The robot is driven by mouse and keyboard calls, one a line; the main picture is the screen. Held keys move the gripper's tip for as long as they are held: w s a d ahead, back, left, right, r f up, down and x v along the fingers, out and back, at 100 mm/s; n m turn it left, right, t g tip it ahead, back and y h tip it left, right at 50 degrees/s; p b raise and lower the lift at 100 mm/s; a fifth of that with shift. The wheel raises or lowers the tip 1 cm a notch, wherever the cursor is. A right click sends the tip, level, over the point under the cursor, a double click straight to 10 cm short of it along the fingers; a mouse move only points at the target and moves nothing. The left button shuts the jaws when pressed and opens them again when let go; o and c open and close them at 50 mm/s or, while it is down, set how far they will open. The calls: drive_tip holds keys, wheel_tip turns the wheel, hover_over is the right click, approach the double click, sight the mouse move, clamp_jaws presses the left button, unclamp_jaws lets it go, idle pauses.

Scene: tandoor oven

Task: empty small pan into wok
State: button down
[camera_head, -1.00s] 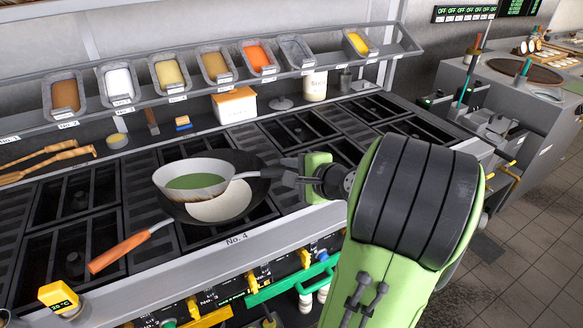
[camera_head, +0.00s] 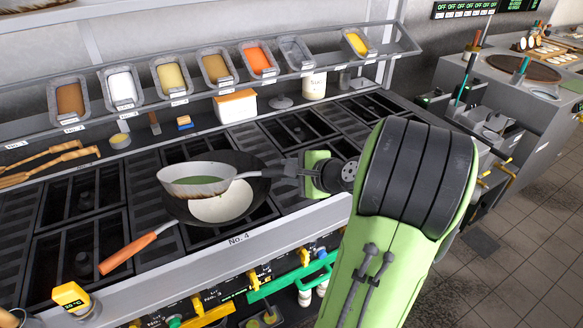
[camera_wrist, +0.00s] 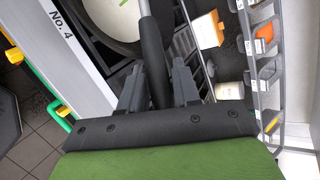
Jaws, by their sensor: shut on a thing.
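The small pan (camera_head: 200,190) is a grey metal pan with green contents, held above the wok. It overlaps the wok's far-left part in the head view. My gripper (camera_head: 290,170) is shut on the pan's dark handle, to the right of the pan. In the wrist view, my gripper (camera_wrist: 158,88) has a finger on each side of the dark handle (camera_wrist: 154,50). The wok (camera_head: 250,190) is black with an orange handle (camera_head: 128,254) and sits on the stove. White contents (camera_head: 222,206) show in it. The pan hides part of the wok's inside.
Several ingredient trays (camera_head: 215,67) stand on a shelf behind the stove. A white box (camera_head: 236,106) and a white jar (camera_head: 314,86) are below it. Wooden utensils (camera_head: 50,160) lie at the left. Burner grates right of the wok are clear.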

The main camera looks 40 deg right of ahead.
drive_tip(key=shift+w+d+r+m+g+y+p, duration=0.65)
drive_tip(key=shift+r+g+y+p, duration=0.2)
drive_tip(key=shift+p, duration=2.9)
drive_tip(key=t+b, duration=0.1)
drive_tip(key=b, duration=0.2)
drive_tip(key=n+h+b, duration=0.1)
drive_tip(key=b, duration=0.2)
drive_tip(key=r+n+t+h+b, duration=0.1)
drive_tip(key=b, duration=0.1)
drive_tip(key=shift+s+a+t+h+b, duration=0.25)
drive_tip(key=shift+s+t+b, duration=0.1)
drive_tip(key=shift+b, duration=0.05)
drive_tip(key=shift+r+b, duration=0.2)
drive_tip(key=shift+b, duration=0.15)
drive_tip(key=shift+r, duration=0.3)
drive_tip(key=shift+t, duration=0.3)
